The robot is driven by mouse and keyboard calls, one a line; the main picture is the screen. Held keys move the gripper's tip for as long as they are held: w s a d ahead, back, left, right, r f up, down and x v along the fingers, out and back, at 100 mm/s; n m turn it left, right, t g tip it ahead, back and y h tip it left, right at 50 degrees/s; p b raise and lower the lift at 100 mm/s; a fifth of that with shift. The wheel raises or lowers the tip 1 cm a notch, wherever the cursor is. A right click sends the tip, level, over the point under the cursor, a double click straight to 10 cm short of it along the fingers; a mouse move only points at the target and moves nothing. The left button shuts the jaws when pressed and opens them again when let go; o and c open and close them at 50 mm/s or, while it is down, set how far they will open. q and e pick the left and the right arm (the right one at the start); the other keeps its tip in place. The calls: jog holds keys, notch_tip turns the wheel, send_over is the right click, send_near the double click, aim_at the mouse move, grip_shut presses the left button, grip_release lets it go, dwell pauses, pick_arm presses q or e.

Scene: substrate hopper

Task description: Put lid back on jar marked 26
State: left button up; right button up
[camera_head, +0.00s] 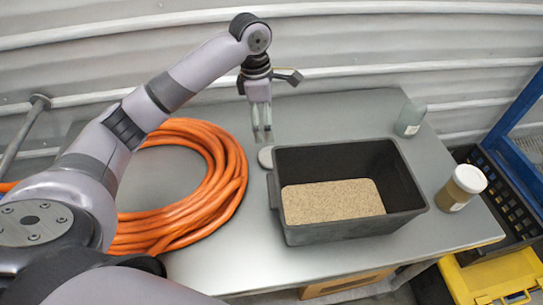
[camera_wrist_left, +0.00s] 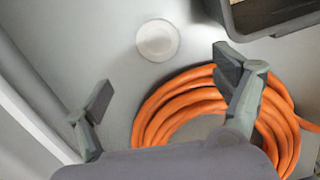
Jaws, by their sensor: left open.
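A round whitish lid (camera_head: 265,157) lies flat on the table, just left of the dark bin; it also shows in the left wrist view (camera_wrist_left: 157,40). My left gripper (camera_head: 262,136) points down above the table, close behind the lid in the head view. Its fingers (camera_wrist_left: 164,80) are spread and empty in the left wrist view, with the lid beyond them. A translucent grey-green jar (camera_head: 410,118) without a visible lid stands at the table's back right. A tan-filled jar (camera_head: 461,188) with a white lid stands at the right edge. I cannot read either label. My right gripper is not in view.
The dark bin (camera_head: 285,232) with tan substrate (camera_head: 332,201) fills the table's middle. A coiled orange hose (camera_head: 226,180) lies to its left. The table (camera_head: 330,108) is clear behind the bin. A black crate and yellow box (camera_head: 497,278) stand beyond the right edge.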

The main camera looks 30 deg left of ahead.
pick_arm(q)
jog(key=p, duration=0.1)
send_over(271, 156)
jog(key=f, duration=0.8)
jog(key=shift+s+a+f, duration=0.1)
jog(key=shift+s+f, duration=0.1)
jog(key=shift+f, duration=0.3)
jog(key=f, duration=0.2)
jog(key=f+p, duration=0.1)
jog(key=shift+w+f+p, duration=0.2)
jog(key=shift+f+p, duration=0.1)
jog(key=shift+f, duration=0.5)
jog(key=shift+c, duration=0.4)
jog(key=c, duration=0.9)
jog(key=shift+o, duration=0.2)
jog(key=shift+r, duration=0.1)
